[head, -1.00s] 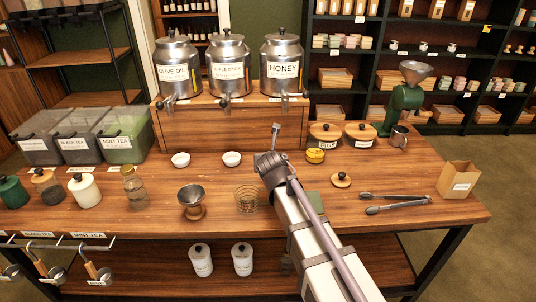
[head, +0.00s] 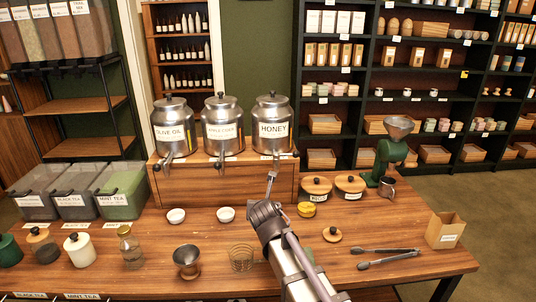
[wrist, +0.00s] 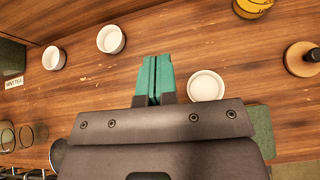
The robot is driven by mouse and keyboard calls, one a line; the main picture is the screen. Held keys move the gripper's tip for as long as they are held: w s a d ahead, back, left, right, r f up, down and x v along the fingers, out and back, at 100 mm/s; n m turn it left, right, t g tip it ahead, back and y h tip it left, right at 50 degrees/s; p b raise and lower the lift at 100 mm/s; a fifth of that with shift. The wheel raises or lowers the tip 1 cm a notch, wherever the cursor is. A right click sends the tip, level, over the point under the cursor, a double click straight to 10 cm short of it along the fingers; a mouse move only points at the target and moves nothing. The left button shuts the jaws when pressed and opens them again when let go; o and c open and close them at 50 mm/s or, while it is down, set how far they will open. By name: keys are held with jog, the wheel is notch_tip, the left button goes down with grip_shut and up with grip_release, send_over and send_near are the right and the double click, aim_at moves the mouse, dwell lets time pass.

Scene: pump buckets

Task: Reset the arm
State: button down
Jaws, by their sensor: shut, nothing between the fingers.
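My gripper (wrist: 155,80) shows in the wrist view with its two teal fingers together and nothing between them. It is above the wooden counter, pointing down. A white bowl (wrist: 207,85) lies just right of the fingertips in that view, apart from them. Two more white bowls (wrist: 111,39) (wrist: 54,57) are to the left. In the head view, my arm reaches up from the bottom toward the honey canister (head: 273,127); its fingertips are hard to make out there.
Olive oil (head: 172,132) and apple cider (head: 223,132) canisters stand on a wooden riser (head: 222,184) with the honey. A yellow tin (head: 306,210), green grinder (head: 384,160), tongs (head: 390,257) and paper bag (head: 446,230) are right. A glass jar (head: 131,248) and tea bins (head: 122,190) are left.

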jog(key=s+d+f+m+g+h+p, duration=0.1)
jog(key=s+d+f+m+g, duration=0.4)
jog(key=m, duration=0.6)
jog(key=s+d+m+g+h, duration=0.1)
jog(key=s+d+m+g, duration=0.15)
jog(key=s+m, duration=0.65)
jog(key=s+d+m+g+p, duration=0.1)
jog(key=s+d+m+g, duration=0.1)
jog(key=s+d+m, duration=0.2)
jog(key=s+d+r+m+g+y+p, duration=0.1)
jog(key=s+d+m+g+p, duration=0.1)
jog(key=s+d+m, duration=0.3)
jog(key=d+m, duration=0.3)
jog(key=m, duration=0.4)
jog(key=shift+d+r, duration=0.15)
jog(key=shift+d, duration=0.05)
